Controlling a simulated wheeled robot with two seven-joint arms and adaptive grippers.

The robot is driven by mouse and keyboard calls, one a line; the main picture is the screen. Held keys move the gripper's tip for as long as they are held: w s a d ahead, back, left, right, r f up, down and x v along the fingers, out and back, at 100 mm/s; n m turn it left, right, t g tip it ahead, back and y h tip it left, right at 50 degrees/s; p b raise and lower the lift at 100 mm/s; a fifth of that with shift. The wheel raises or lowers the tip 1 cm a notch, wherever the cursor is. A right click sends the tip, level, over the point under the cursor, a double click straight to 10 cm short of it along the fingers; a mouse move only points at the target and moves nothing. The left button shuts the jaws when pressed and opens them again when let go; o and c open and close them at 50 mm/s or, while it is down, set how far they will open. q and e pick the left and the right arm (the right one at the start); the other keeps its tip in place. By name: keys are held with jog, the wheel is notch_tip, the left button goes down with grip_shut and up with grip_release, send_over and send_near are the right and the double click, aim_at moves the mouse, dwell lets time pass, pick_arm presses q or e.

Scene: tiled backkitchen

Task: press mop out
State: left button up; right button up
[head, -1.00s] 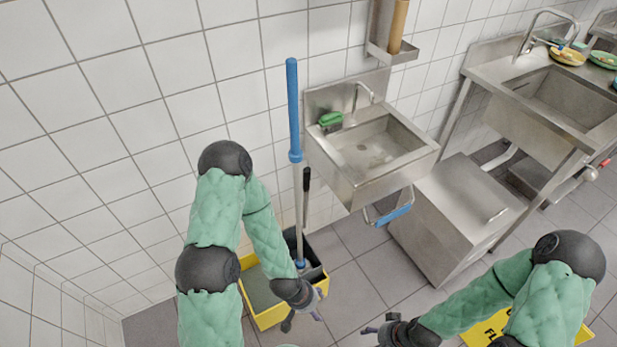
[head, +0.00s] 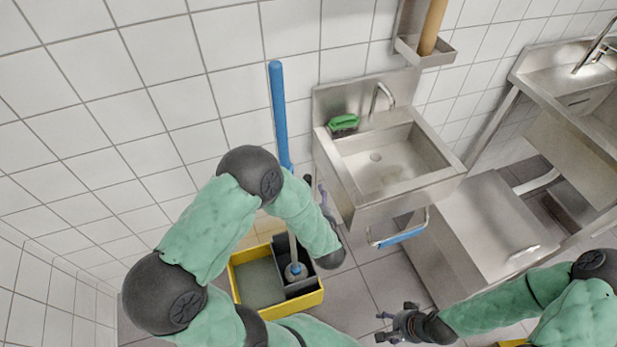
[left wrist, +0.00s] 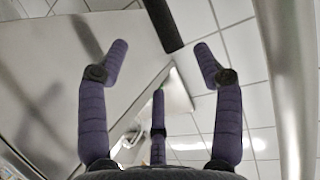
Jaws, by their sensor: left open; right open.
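A mop with a blue handle (head: 278,110) stands upright in a yellow bucket (head: 248,305) on the floor. Its head sits in the dark grey wringer (head: 305,284) on the bucket's right side. My left gripper (head: 318,188) is open, just right of the mop handle and partly hidden by my left arm. In the left wrist view, a black bar (left wrist: 162,24), apparently the wringer lever's grip, lies beyond the open, empty fingers (left wrist: 160,62). A pale pole, probably the mop shaft (left wrist: 285,75), runs along the right. My right gripper (head: 382,326) is open and empty at the lower right.
A steel hand basin (head: 385,165) with a green brush (head: 343,122) is on the wall right of the mop. A steel cabinet (head: 485,230) stands right of it. The tiled wall is close behind the bucket. Bare floor lies between bucket and cabinet.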

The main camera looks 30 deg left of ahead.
aim_at(310, 185)
pick_arm(q)
jog(key=b+x, duration=0.3)
jog(key=x, duration=0.6)
jog(key=shift+a+f+b, duration=0.15)
jog(key=shift+a+b, duration=0.1)
jog(key=shift+b, duration=0.1)
jog(key=shift+w+a+f, duration=0.1)
jog(key=shift+w+a, duration=0.3)
jog(key=shift+w, duration=0.15)
jog(key=shift+c, duration=0.3)
jog(key=shift+d, duration=0.1)
grip_shut()
